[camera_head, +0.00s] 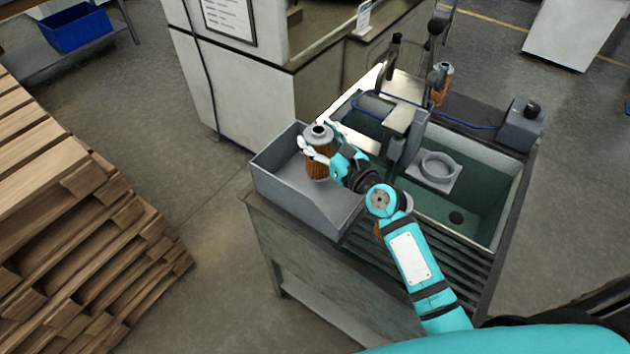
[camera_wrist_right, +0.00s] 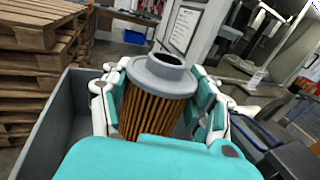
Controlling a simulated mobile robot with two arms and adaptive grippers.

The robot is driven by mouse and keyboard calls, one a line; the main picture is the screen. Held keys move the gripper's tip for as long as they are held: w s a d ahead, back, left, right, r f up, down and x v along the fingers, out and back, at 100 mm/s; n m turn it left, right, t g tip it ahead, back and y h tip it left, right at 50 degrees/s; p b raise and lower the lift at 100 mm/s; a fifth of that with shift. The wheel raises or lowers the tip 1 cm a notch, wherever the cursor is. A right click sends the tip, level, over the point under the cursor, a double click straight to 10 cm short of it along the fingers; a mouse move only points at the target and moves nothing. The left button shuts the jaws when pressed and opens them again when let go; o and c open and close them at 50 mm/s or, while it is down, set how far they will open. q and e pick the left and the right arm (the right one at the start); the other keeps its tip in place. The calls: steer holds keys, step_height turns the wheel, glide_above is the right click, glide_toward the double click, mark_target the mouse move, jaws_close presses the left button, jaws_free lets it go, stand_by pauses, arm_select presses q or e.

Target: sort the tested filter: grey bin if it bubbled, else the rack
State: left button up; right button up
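The filter (camera_head: 318,165) is a brown pleated cartridge with a grey ring cap. It is upright within the walls of the grey bin (camera_head: 335,212); I cannot tell whether its lower end touches the bin floor. My right gripper (camera_head: 318,146) has its fingers on both sides of it, just below the cap. In the right wrist view the filter (camera_wrist_right: 152,110) sits between the finger pads, which appear to press on it. No bubbles show. My left gripper is out of view.
A green-walled tank (camera_head: 485,205) with a grey ring holder (camera_head: 438,168) lies right of the bin. Another brown cartridge (camera_head: 440,90) stands behind the tank. A slatted surface (camera_head: 450,255) lies in front. Wooden pallets (camera_head: 70,220) are stacked at left.

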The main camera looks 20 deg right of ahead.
steer(key=o, duration=0.4)
steer(key=shift+o, duration=0.9)
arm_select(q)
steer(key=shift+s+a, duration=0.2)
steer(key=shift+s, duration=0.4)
arm_select(e)
steer(key=v, duration=0.7)
steer(key=shift+s+d+r, duration=0.1)
steer(key=shift+s, duration=0.15)
